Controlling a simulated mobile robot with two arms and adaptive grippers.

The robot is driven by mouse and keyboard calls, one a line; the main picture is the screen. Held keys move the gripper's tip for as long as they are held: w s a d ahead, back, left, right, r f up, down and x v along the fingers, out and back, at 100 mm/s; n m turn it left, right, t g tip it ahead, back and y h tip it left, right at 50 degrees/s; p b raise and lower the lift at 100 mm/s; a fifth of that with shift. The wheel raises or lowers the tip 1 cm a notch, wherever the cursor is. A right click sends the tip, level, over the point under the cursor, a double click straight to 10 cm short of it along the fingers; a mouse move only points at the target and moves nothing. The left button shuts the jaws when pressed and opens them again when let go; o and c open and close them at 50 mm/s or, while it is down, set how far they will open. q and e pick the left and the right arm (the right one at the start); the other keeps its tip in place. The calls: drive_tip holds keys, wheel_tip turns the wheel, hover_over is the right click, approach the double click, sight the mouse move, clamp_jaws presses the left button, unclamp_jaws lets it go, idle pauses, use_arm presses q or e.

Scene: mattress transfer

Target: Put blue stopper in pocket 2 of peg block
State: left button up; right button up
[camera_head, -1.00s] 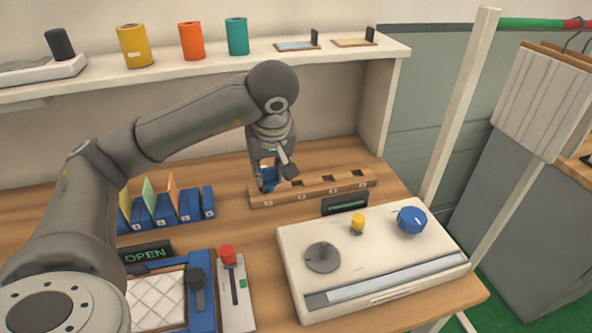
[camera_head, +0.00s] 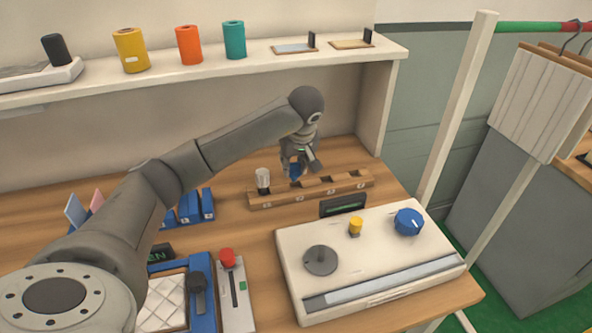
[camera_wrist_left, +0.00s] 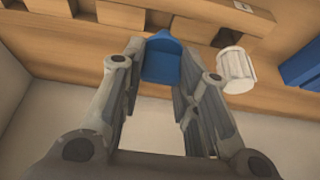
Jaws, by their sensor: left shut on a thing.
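The wooden peg block (camera_head: 315,194) lies on the table with a row of numbered pockets. A white stopper (camera_head: 263,181) stands upright at its left end. My left gripper (camera_head: 296,168) points down over the second pocket from the left and is shut on the blue stopper (camera_head: 295,173). In the left wrist view the blue stopper (camera_wrist_left: 163,58) sits between the two fingers, close to the peg block (camera_wrist_left: 115,20), with the white stopper (camera_wrist_left: 236,70) beside it. I cannot tell whether the blue stopper's lower end is inside the pocket. My right gripper is not in view.
A white console (camera_head: 375,262) with knobs stands in front of the block, a dark display (camera_head: 343,204) behind it. A blue rack (camera_head: 192,208) is to the left. A shelf (camera_head: 190,72) with several cylinders runs above the back of the table.

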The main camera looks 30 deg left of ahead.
sight(297, 171)
use_arm(q)
drive_tip(key=shift+w+f, duration=0.4)
drive_tip(key=shift+f, duration=0.05)
drive_tip(key=shift+w+a+f, duration=0.1)
drive_tip(key=shift+w+f, duration=0.1)
drive_tip(key=shift+f, duration=0.1)
wheel_tip(297, 171, down, 3)
drive_tip(key=shift+r+p, duration=0.2)
drive_tip(key=shift+p, duration=0.5)
drive_tip(key=shift+f, duration=0.15)
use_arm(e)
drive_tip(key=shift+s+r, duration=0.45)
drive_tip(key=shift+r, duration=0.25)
use_arm(q)
drive_tip(key=shift+f, duration=0.15)
drive_tip(key=o, duration=1)
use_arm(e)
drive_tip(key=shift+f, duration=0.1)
